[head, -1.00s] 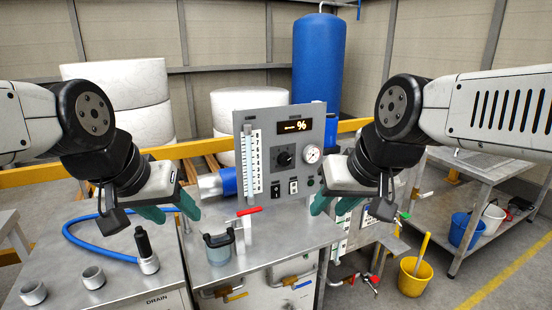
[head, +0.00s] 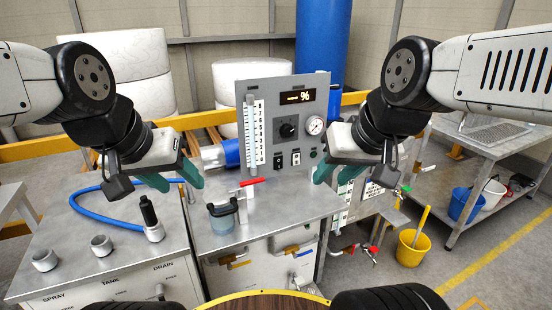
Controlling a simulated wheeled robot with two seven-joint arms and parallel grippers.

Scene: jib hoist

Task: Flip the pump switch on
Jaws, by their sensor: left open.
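The grey upright control panel (head: 306,94) stands at the back of the middle metal bench. Low on its face are two small switches, a dark one (head: 278,162) and a paler one (head: 296,158). Their labels are too small to read, so I cannot tell which is for the pump. My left gripper (head: 180,184) is open and empty, left of the panel above the bench. My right gripper (head: 323,172) is in front of the panel's lower right edge, apart from the switches. Only part of its teal fingers shows, so its opening is unclear.
The panel also carries a black knob (head: 288,131), a round gauge (head: 315,125) and a lit display (head: 297,97). A red-handled valve (head: 252,182) and a clamped cup (head: 222,218) stand in front. A blue hose (head: 82,208) lies on the left bench.

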